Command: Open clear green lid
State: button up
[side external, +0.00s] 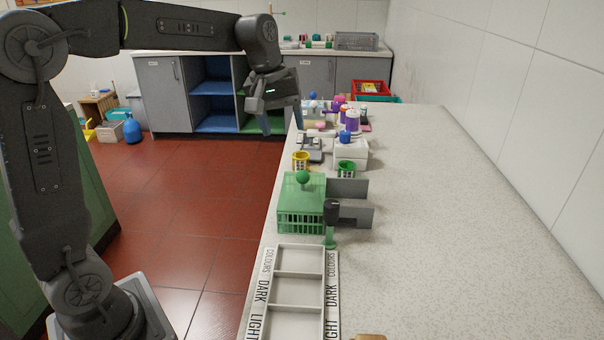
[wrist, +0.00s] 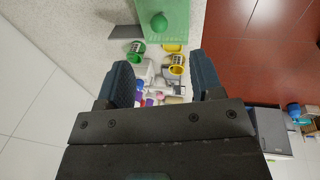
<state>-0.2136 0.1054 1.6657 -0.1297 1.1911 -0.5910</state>
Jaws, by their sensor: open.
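A clear green lid (side external: 313,187) with a round green knob (side external: 303,177) lies on a green slatted basket (side external: 301,220) on the counter. The lid looks closed. In the wrist view the lid (wrist: 180,12) and its knob (wrist: 159,22) show at the top edge, partly cut off. My gripper (side external: 283,120) is raised above and behind the basket, near the counter's left edge, apart from the lid. In the wrist view its two dark fingers (wrist: 163,82) are spread with nothing held between them.
A yellow cup (side external: 301,161) and a green cup (side external: 346,168) stand just behind the basket. Grey panels (side external: 352,187) and a black-topped green tool (side external: 331,215) stand at its right. A divided tray (side external: 298,292) lies in front. The counter's right side (side external: 440,220) is clear.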

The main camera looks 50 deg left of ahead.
aim_at(302, 171)
jog(key=shift+n, duration=0.8)
jog(key=w+x, duration=0.1)
jog(key=x, duration=0.4)
jog(key=w+a+x, duration=0.1)
jog(key=x, duration=0.9)
jog(key=shift+w+a+f, duration=0.1)
jog(key=shift+w+a, duration=0.2)
jog(key=shift+w, duration=0.15)
grip_shut()
